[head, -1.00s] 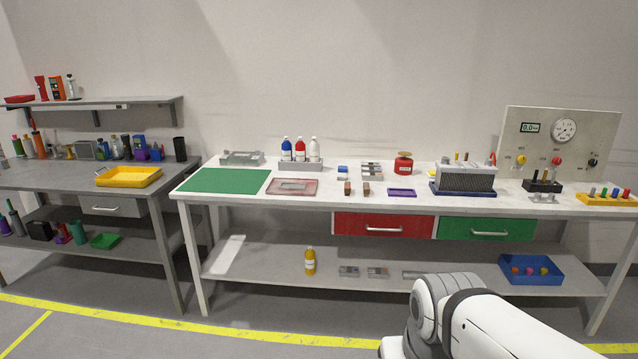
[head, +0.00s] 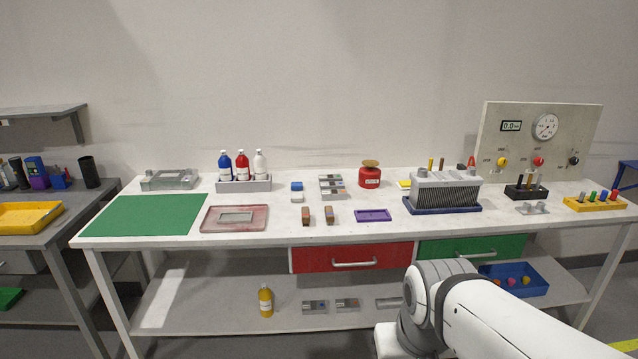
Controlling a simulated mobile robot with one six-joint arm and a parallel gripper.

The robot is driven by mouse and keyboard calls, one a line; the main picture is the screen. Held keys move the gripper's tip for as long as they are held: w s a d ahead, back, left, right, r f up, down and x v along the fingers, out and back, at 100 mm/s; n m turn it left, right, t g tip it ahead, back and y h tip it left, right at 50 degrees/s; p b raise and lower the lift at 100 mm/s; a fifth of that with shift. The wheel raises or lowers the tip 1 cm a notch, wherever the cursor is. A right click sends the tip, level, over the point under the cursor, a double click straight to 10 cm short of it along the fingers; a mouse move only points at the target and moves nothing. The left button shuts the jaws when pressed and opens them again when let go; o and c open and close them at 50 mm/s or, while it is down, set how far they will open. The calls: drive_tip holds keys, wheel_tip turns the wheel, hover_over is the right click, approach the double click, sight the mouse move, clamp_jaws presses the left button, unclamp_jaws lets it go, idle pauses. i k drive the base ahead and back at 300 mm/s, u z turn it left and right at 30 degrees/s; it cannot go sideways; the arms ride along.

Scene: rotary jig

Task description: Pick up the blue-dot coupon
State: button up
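I cannot make out for certain which piece is the blue-dot coupon. On the lower shelf, a small grey plate (head: 315,307) seems to carry a small bluish mark. A similar grey plate (head: 347,305) lies just to its right. My arm shows at the lower right in front of the bench, but my gripper is out of view.
The white bench (head: 270,234) holds a green mat (head: 145,215), a pinkish framed plate (head: 212,226), a bottle rack (head: 258,185), a purple tray (head: 373,215) and a finned block (head: 445,193). A yellow bottle (head: 265,302) and blue bin (head: 527,283) stand on the lower shelf.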

sight(336, 185)
drive_tip(key=i, duration=2.4)
